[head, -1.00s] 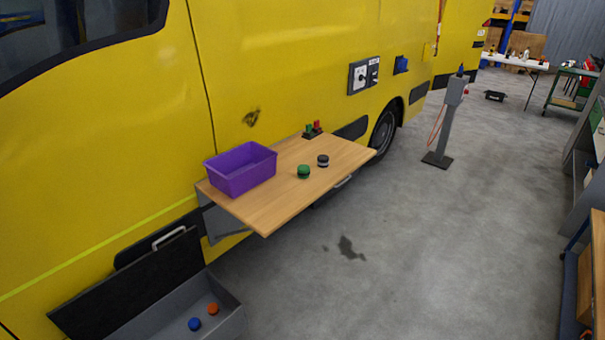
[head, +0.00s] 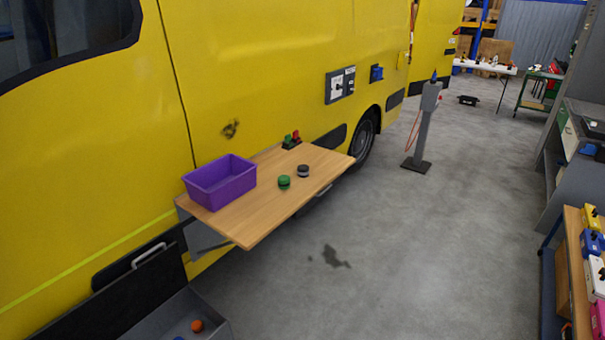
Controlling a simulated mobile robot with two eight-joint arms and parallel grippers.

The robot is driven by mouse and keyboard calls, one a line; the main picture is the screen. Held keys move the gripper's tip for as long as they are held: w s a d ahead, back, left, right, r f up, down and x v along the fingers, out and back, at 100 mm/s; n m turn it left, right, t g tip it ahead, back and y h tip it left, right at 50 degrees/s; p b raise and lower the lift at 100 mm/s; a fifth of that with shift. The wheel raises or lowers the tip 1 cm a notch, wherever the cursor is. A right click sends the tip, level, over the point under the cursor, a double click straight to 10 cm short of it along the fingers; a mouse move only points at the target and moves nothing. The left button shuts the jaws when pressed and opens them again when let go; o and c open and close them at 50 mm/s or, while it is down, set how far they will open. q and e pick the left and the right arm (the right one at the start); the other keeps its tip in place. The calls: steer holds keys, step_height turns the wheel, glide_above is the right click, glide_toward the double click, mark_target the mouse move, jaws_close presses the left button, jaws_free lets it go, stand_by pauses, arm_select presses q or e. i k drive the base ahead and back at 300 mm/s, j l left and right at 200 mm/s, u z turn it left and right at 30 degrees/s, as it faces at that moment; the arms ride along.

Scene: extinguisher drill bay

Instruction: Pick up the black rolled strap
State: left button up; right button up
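A small black round roll (head: 303,171), which looks like the black rolled strap, sits on the wooden fold-down shelf (head: 262,215) on the side of the yellow van. A green roll (head: 284,182) of similar size sits just left of it, a small gap apart. A purple bin (head: 220,182) stands at the left end of the shelf. Neither of my grippers is in the head view.
A small stand with green and red pieces (head: 291,140) is at the shelf's back edge. An open grey drawer (head: 205,318) holds an orange roll (head: 197,326) below left. A grey post (head: 423,125) stands beyond. The floor (head: 400,250) right of the shelf is clear.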

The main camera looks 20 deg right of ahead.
mark_target(304, 170)
steer(key=i+l+u, duration=0.2)
steer(key=i+l, duration=0.2)
steer(key=l, duration=0.2)
steer(key=i+l+u, duration=0.1)
steer(key=l, duration=0.2)
steer(key=i+l+u, duration=0.1)
steer(key=l, duration=0.25)
steer(key=i+l+u, duration=0.25)
steer(key=i+l, duration=0.15)
steer(key=l, duration=0.3)
steer(key=i+l+u, duration=0.1)
steer(key=l, duration=0.25)
steer(key=i+l+u, duration=0.1)
steer(key=l, duration=0.3)
